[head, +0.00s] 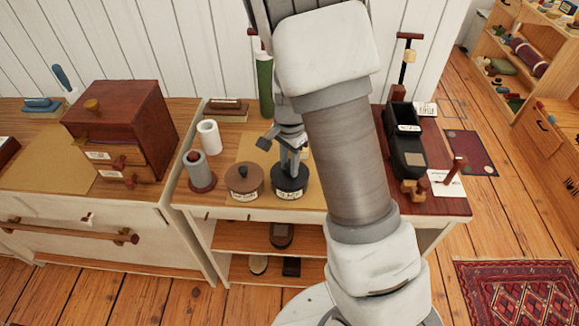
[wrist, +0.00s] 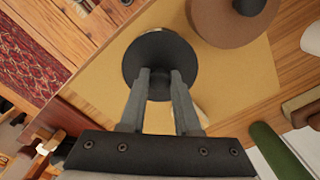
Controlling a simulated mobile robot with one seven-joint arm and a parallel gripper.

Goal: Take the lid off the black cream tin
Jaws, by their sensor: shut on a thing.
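The black cream tin (head: 289,187) stands upright on a tan mat on the table, with a white label on its front side. Its round black lid (wrist: 151,50) shows from above in the wrist view. My gripper (head: 292,170) is over the tin, pointing down; in the wrist view its two fingers (wrist: 160,80) are shut on the lid's knob, one on each side. I cannot tell whether the lid still touches the tin all round.
A brown lidded tin (head: 243,182) stands close on the left. Further left are a grey cylinder on a dark red base (head: 198,172) and a white roll (head: 209,136). A green bottle (head: 265,85) stands behind. A black box-shaped holder (head: 405,140) is to the right, past my arm.

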